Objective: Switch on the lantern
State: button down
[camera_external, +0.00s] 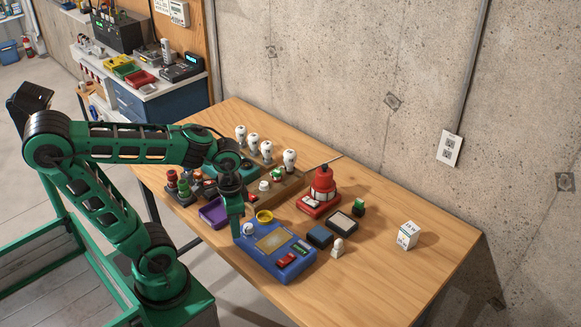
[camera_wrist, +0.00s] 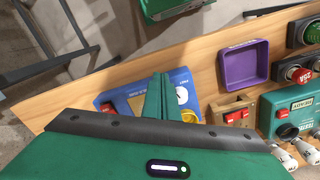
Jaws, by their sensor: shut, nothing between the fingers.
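A red domed device with pale windows (camera_external: 322,185) stands upright on a red base near the middle of the table; it looks most like the lantern, but I cannot tell for sure. I cannot see whether it is lit. My gripper (camera_external: 237,238) points down, shut and empty, at the left end of a blue panel (camera_external: 262,264). A round white part (camera_external: 248,230) is just right of the fingers. The panel has a tan plate and a red switch (camera_external: 286,260). In the wrist view my fingers (camera_wrist: 165,97) cover part of the blue panel (camera_wrist: 182,80); contact is unclear.
A purple tray (camera_external: 213,214) is left of my gripper and a yellow ring (camera_external: 264,217) lies right of it. White bulbs (camera_external: 290,158) stand in a row behind. A white box (camera_external: 408,236) is at right. The table's front right is clear.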

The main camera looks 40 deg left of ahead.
jog(key=w+d+r+n, duration=0.1)
jog(key=w+r, duration=0.2)
jog(key=w, duration=0.5)
jog(key=w+d+r+n, duration=0.2)
jog(key=w+r, duration=0.2)
jog(key=w, duration=0.3)
notch_tip(320, 180, up, 3)
jog(key=n+h, duration=0.1)
jog(key=n, duration=0.1)
send_over(315, 203)
jog(key=a, duration=0.3)
jog(key=shift+w+d+f, duration=0.1)
jog(key=shift+d+f, duration=0.05)
jog(key=shift+d, duration=0.05)
jog(key=f, duration=0.4)
jog(key=d+f, duration=0.1)
jog(key=f, duration=0.4)
jog(key=d+f, duration=0.1)
jog(key=f, duration=0.4)
